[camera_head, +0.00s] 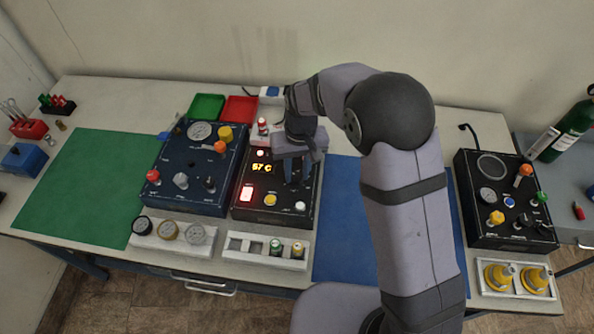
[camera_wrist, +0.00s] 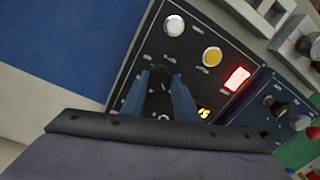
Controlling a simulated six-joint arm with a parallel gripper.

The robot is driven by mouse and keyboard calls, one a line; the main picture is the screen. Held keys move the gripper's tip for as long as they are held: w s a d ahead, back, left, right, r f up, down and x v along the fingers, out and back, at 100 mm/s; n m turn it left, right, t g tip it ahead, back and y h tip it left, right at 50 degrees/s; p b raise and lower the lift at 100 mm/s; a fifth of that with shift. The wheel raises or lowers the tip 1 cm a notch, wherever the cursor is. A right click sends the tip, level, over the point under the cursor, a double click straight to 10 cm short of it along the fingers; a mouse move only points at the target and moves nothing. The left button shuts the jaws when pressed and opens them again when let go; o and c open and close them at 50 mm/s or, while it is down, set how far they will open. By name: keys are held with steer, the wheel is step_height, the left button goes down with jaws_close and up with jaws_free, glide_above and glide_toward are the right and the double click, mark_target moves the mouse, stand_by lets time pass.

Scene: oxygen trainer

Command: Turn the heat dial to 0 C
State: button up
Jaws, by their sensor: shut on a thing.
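The heat panel is a black box (camera_head: 243,212) on the table with an orange display (camera_head: 261,168) that appears to read 57 C. My gripper (camera_head: 297,181) reaches down over the right part of this panel. In the wrist view my gripper (camera_wrist: 161,82) has its two blue fingers on either side of a small black dial (camera_wrist: 160,74) and is shut on it. The dial's pointer and markings cannot be made out. In the head view the dial is hidden behind the fingers.
The panel also carries a lit red switch (camera_head: 246,191), a yellow button (camera_head: 270,200) and a white button (camera_head: 300,206). A dark blue panel (camera_head: 190,200) stands close on the left. A blue mat (camera_head: 340,240) lies clear on the right.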

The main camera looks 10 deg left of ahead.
mark_target(297, 174)
steer(key=n, duration=0.6)
steer(key=shift+w, duration=0.1)
steer(key=n, duration=0.7)
steer(key=shift+a+h, duration=0.1)
steer(key=shift+h, duration=0.2)
steer(key=o, duration=1.1)
steer(key=shift+c, duration=0.2)
steer(key=shift+r+b, duration=0.15)
steer(key=shift+b, duration=0.15)
steer(key=shift+w+r+b, duration=0.1)
steer(key=shift+r+b, duration=0.9)
steer(key=shift+r, duration=2.6)
